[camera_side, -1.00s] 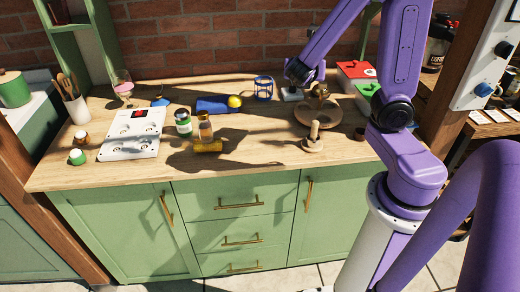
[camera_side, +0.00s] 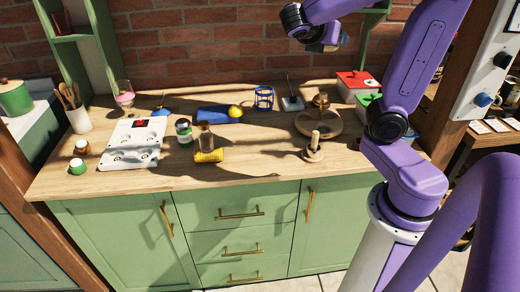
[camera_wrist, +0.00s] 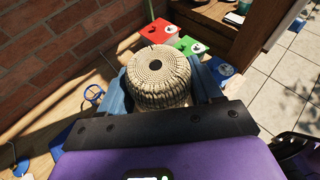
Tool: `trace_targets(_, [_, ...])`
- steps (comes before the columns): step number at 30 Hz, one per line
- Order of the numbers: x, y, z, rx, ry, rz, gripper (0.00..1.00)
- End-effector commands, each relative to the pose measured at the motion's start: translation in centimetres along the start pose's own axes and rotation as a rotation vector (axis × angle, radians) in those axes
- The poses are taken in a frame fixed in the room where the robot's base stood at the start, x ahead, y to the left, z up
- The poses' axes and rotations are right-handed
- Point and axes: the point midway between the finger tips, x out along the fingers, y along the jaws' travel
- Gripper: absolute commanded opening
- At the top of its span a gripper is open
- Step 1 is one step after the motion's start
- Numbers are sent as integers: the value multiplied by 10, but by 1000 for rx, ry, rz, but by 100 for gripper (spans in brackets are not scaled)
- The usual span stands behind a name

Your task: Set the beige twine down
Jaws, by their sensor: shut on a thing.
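The beige twine (camera_wrist: 158,75) is a round wound ball with a dark hole in its top, large in the wrist view. My gripper (camera_wrist: 163,85) is shut on it, with a blue finger on either side. In the side view my gripper (camera_side: 328,40) is raised well above the back of the wooden counter (camera_side: 250,165), in front of the brick wall. I cannot clearly make out the twine in that view.
A red box (camera_side: 356,82) and a green box (camera_side: 366,102) stand at the back right. A round wooden tray (camera_side: 332,127) and a wooden peg stand (camera_side: 313,152) are right of centre. A blue wire holder (camera_side: 263,98) is at the back. The front middle of the counter is bare.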

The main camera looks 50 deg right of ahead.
Motion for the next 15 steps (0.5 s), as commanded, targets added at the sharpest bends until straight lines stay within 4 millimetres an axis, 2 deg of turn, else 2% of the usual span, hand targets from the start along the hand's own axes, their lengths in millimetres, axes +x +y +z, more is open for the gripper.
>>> trace_targets(7, [8,-39,-40,173,25,-441,31])
trace_targets(15, [-8,-72,-76,408,62,-995,31])
